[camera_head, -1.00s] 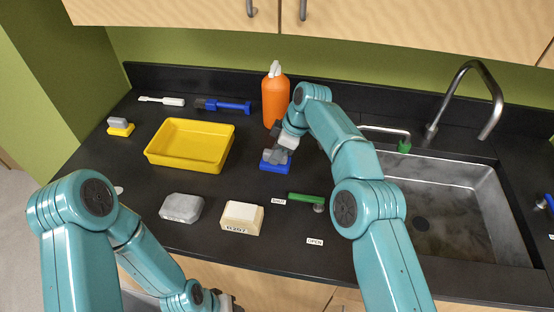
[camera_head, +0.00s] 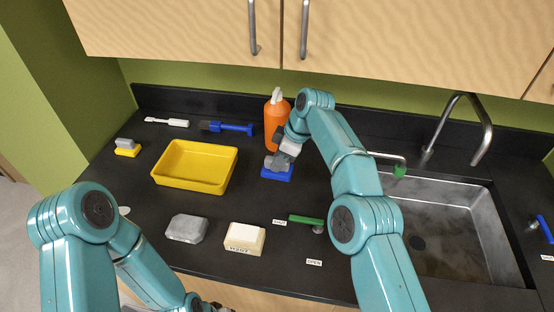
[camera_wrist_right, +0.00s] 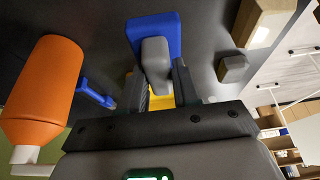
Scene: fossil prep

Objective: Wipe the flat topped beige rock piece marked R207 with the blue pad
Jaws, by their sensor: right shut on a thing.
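The beige rock piece (camera_head: 245,240) marked R207, with a pale flat top, sits near the counter's front edge in the head view. It also shows at the upper right of the right wrist view (camera_wrist_right: 262,22). The blue pad (camera_head: 277,173) with a grey handle is at mid-counter, right of the yellow tray. In the right wrist view the blue pad (camera_wrist_right: 153,22) lies beyond the fingers. My right gripper (camera_head: 281,160) is shut on its grey handle (camera_wrist_right: 155,62). Whether the pad touches the counter is unclear. My left gripper (camera_head: 205,305) is mostly cut off at the bottom edge.
A grey rock (camera_head: 187,228) lies left of the beige one. A yellow tray (camera_head: 194,185), orange bottle (camera_head: 276,122), blue brush (camera_head: 228,127), white brush (camera_head: 166,122) and yellow pad (camera_head: 127,150) stand behind. A green lever (camera_head: 305,219) and sink (camera_head: 450,220) are right.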

